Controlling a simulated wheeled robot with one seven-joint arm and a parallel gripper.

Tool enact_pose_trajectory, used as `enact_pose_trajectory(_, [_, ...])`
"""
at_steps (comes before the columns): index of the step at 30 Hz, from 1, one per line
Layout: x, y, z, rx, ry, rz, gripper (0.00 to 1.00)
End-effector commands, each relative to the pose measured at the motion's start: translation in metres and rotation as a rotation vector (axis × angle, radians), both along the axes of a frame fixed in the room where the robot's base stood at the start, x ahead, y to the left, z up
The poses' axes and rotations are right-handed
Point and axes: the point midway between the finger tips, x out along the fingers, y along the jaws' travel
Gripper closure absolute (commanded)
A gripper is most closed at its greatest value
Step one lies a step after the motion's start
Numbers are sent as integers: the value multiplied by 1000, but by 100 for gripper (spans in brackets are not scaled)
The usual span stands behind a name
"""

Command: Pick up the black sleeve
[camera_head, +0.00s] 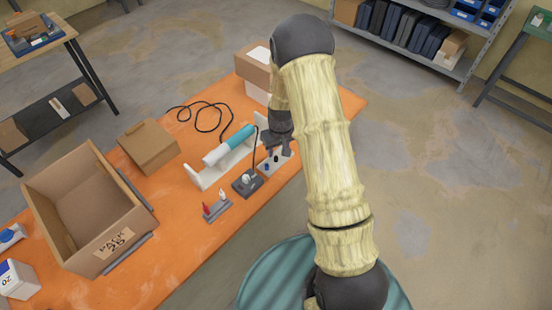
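My gripper (278,148) is dark and points down over the right part of the orange table. It is too small and dark to tell whether its fingers are apart. Just below it in the picture is a light holder (264,173) with a small dark upright piece (276,158), which may be the black sleeve, and a small blue piece (266,168). The gripper partly hides this holder. I cannot tell whether the gripper touches the dark piece.
A teal-and-white tool (237,138) lies in a white cradle (204,181) to the left. A dark device (246,184) and a grey stand with red and white pieces (217,209) are nearer. An open cardboard box (120,249) fills the table's left. Boxes (254,67) stand behind.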

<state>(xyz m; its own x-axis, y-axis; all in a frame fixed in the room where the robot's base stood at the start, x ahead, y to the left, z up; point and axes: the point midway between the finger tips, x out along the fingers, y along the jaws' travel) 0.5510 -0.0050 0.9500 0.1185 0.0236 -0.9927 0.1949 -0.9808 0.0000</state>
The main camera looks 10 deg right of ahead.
Motion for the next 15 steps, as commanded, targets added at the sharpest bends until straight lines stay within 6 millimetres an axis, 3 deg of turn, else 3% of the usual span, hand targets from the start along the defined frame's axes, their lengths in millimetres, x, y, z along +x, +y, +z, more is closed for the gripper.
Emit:
enact_pose_trajectory(5, [2, 1, -8, 0, 3, 1, 60])
enact_pose_trajectory(15, [8, 3, -44, 0, 3, 0, 60])
